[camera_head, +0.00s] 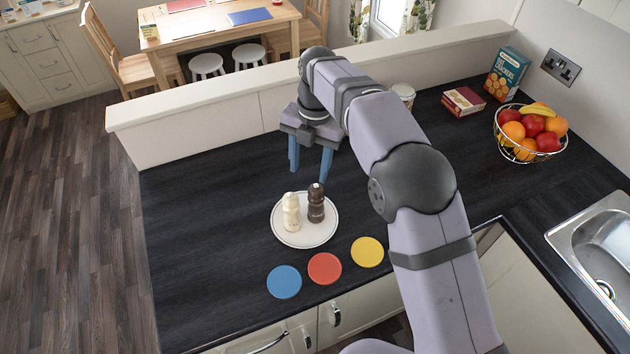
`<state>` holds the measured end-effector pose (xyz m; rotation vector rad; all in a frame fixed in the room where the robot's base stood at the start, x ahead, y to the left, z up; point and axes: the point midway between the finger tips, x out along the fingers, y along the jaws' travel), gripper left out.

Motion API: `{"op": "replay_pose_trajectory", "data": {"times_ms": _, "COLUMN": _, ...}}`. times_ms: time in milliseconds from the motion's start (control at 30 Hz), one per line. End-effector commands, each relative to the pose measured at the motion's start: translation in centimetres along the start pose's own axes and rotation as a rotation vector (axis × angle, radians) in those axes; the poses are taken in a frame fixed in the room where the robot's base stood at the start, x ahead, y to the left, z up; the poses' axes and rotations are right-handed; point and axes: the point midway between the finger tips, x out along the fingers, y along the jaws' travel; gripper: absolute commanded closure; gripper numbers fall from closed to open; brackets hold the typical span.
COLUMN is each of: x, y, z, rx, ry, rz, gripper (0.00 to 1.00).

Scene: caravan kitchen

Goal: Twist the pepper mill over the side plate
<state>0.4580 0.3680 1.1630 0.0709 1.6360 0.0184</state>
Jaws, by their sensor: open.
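A dark brown mill (316,203), which looks like the pepper mill, stands upright on the white round side plate (303,242). A cream mill (291,212) of similar shape stands upright just to its left, also on the plate. My gripper (309,174) is open, with its two blue fingers pointing down and nothing between them. It hangs over the counter behind the plate, and its fingertips appear just above and apart from the dark mill in the picture. Its exact height is hard to tell.
Blue (284,282), red (324,268) and yellow (367,252) discs lie along the counter's front. A wire fruit bowl (530,132), a cracker box (507,74), a small red box (463,101) and a jar (404,93) stand right. The left counter is clear.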

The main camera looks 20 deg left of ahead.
Motion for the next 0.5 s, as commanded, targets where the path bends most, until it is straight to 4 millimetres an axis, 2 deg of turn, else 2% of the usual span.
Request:
{"op": "replay_pose_trajectory", "data": {"times_ms": 33, "x": 0.6, "y": -0.5, "z": -0.3, "rx": 0.083, "ry": -0.013, "rz": -0.005, "gripper": 0.52}}
{"op": "replay_pose_trajectory", "data": {"times_ms": 267, "x": 1.8, "y": -1.4, "z": -0.1, "rx": 0.539, "ry": -0.057, "rz": -0.001, "gripper": 0.52}}
{"op": "replay_pose_trajectory", "data": {"times_ms": 500, "x": 3.7, "y": -2.1, "z": 0.5, "rx": 1.078, "ry": -0.092, "rz": 0.029, "gripper": 0.52}}
